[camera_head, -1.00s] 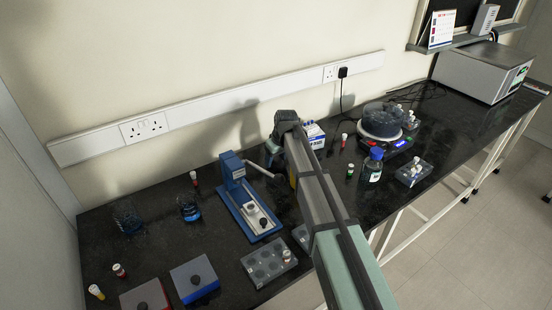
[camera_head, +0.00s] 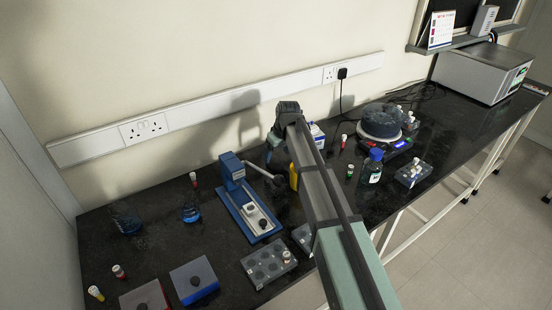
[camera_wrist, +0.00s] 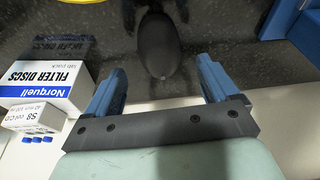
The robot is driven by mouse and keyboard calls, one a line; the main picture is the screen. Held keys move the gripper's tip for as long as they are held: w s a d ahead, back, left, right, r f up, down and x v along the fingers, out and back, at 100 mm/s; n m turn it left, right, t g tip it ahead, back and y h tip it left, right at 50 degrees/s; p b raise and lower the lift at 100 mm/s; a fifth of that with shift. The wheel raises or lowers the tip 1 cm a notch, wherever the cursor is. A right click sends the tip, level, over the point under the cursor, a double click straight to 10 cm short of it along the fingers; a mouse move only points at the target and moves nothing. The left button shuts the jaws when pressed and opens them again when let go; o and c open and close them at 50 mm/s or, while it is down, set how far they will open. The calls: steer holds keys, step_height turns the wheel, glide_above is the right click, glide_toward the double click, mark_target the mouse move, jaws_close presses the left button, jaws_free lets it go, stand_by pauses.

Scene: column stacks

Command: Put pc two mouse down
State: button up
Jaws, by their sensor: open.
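I see nothing that I can clearly name as a PC two mouse. A blue bench press (camera_head: 235,183) with a lever stands left of my arm. The lever ends in a dark knob (camera_head: 279,180). My gripper (camera_head: 270,154) is above and behind the press, partly hidden by my arm. In the wrist view my gripper (camera_wrist: 158,88) is open, its blue fingers wide apart. A black rounded form (camera_wrist: 160,45), probably that knob, lies between and beyond the fingertips. I cannot tell its distance; no finger visibly touches it.
A filter discs box (camera_wrist: 45,88) is left of the fingers in the wrist view. A yellow object (camera_head: 293,176) stands beside my arm. A reagent bottle (camera_head: 371,167), several vials and a rack (camera_head: 268,264) share the black bench. The wall is close behind my gripper.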

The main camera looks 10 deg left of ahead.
steer(key=v, duration=0.8)
